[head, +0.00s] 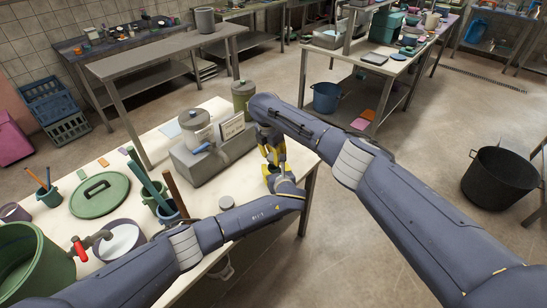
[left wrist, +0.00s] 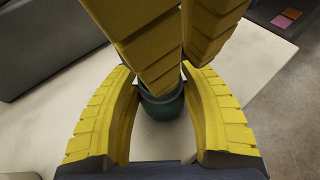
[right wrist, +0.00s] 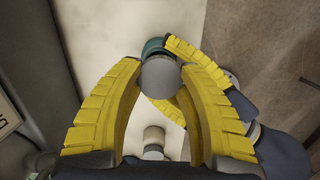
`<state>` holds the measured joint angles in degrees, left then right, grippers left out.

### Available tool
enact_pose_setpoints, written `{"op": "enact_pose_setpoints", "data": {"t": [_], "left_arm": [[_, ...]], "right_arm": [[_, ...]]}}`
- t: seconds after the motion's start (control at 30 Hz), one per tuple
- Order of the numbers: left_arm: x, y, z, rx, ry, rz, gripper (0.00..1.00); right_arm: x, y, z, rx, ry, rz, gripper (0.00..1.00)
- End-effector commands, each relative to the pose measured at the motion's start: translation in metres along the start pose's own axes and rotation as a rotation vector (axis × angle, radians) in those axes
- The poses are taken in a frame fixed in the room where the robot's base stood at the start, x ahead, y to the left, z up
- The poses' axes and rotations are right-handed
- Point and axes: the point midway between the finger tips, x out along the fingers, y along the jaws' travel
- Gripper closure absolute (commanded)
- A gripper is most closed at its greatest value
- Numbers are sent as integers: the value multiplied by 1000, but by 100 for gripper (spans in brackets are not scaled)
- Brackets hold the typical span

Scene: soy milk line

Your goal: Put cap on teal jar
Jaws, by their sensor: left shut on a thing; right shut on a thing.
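The teal jar (left wrist: 160,108) stands between the yellow fingers of my left gripper (left wrist: 162,125), which is shut on it. It also shows in part in the right wrist view (right wrist: 152,46), behind the cap. My right gripper (right wrist: 162,85) is shut on a round grey cap (right wrist: 160,73). In the left wrist view the right gripper's fingers are directly over the jar and hide its top and the cap. Whether cap and jar touch cannot be told. In the head view the left gripper (head: 279,176) and right gripper (head: 271,150) meet near the table's right end.
A grey block (head: 185,168) with lidded canisters and a sign stands just left of the grippers. Teal cups, a green lid (head: 99,194) and a green vat (head: 35,265) fill the left side.

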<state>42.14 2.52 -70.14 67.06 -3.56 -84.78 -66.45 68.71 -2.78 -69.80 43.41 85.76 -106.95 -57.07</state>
Motion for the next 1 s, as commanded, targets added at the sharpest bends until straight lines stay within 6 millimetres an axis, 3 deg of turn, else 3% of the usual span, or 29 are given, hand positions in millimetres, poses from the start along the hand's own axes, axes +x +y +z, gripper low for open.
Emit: {"op": "enact_pose_setpoints", "data": {"t": [0.2,1.0], "left_arm": [[0,1,-1,0,2,1,100],[0,1,-2,1,2,1,100]], "right_arm": [[17,0,-2,1,1,-1,70],[25,0,-4,1,1,0,70]]}}
